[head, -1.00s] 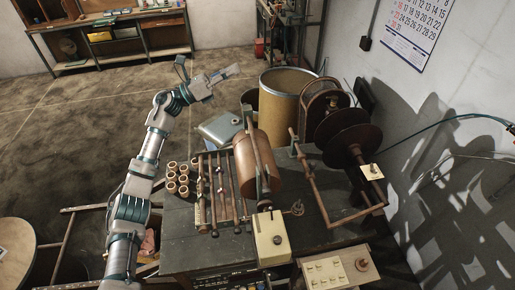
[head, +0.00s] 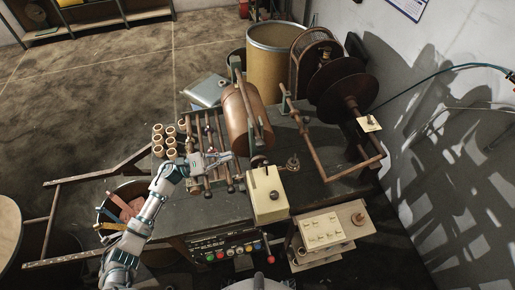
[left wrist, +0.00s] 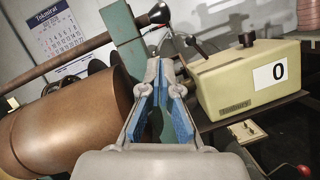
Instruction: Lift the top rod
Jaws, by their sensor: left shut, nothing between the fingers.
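The top rod (head: 250,99) runs above the copper-brown drum (head: 235,118) on the bench. In the left wrist view the rod (left wrist: 68,58) crosses the upper left above the drum (left wrist: 72,122), reaching a green post (left wrist: 124,42) with a black-knobbed lever. My left gripper (head: 230,155) is shut and empty, by the drum's near end and apart from the rod. In the left wrist view its blue-padded fingers (left wrist: 164,66) point toward the post area. My right gripper is not in view.
A cream box (head: 266,195) sits close to the gripper; it shows "0" in the left wrist view (left wrist: 250,85). Several thin rods (head: 212,130) and small spools (head: 165,138) lie left of the drum. A disc reel (head: 335,85) stands right.

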